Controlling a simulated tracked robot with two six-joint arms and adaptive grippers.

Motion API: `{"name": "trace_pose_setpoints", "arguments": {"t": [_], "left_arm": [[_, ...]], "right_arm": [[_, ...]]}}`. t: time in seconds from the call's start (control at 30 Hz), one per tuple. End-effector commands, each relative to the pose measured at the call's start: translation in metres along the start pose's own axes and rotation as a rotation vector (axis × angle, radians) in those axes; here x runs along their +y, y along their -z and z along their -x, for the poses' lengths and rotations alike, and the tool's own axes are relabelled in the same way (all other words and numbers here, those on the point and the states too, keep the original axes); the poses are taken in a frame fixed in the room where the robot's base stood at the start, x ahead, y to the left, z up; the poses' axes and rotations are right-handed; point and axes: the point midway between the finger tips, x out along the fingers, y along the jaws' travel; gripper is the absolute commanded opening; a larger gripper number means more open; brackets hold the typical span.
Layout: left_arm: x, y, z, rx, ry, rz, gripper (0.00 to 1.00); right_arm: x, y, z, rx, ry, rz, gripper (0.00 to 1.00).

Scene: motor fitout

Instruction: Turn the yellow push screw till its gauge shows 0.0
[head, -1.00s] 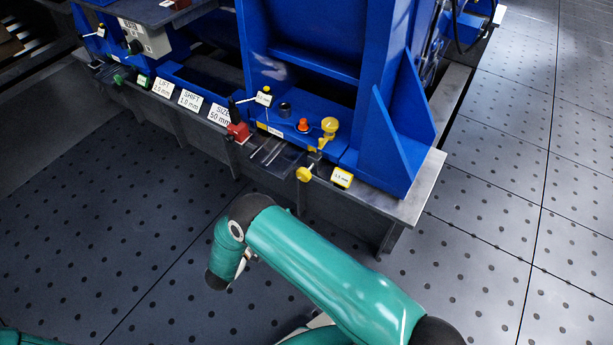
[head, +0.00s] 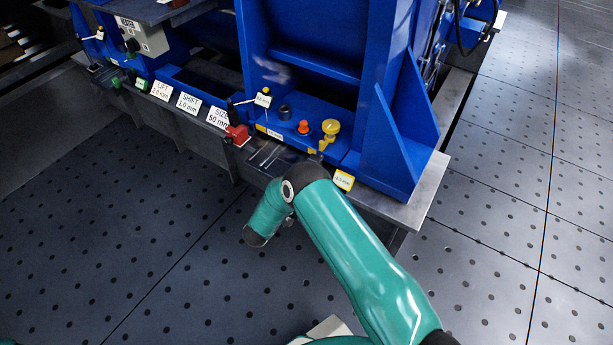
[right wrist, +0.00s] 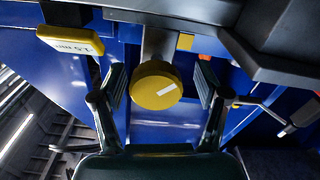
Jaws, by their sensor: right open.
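The yellow push screw shows in the right wrist view as a round yellow knob (right wrist: 157,90) with a white mark on its face, on a grey shaft. My right gripper (right wrist: 161,84) is open, with one finger on each side of the knob. I see no clear grip on it. The yellow-edged gauge (right wrist: 70,40) beside it seems to read 1.5 mm; it also shows in the head view (head: 343,180). In the head view my right arm hides the push screw and the right gripper. My left gripper is not in view.
A yellow cup-shaped part (head: 330,128) and an orange button (head: 304,127) stand on the blue machine base. A red clamp (head: 237,135) sits to their left. A dark block (right wrist: 270,40) is close to the right finger in the wrist view. The perforated floor is clear.

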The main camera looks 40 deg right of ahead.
Motion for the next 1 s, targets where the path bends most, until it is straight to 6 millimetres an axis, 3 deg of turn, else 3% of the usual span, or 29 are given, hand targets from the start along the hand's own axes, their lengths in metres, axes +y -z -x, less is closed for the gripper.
{"name": "trace_pose_setpoints", "arguments": {"t": [0.2,0.57,0.63,1.0], "left_arm": [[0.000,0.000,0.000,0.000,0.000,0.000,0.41],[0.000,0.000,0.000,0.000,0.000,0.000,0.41],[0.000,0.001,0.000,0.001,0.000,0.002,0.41],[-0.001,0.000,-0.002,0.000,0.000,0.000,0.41]], "right_arm": [[0.000,0.000,-0.001,0.000,-0.001,0.000,0.74],[0.000,0.000,0.000,0.000,0.002,-0.002,0.14],[0.004,-0.001,-0.011,-0.001,0.000,-0.002,0.13],[-0.001,-0.001,0.000,0.000,0.007,-0.066,0.13]]}}
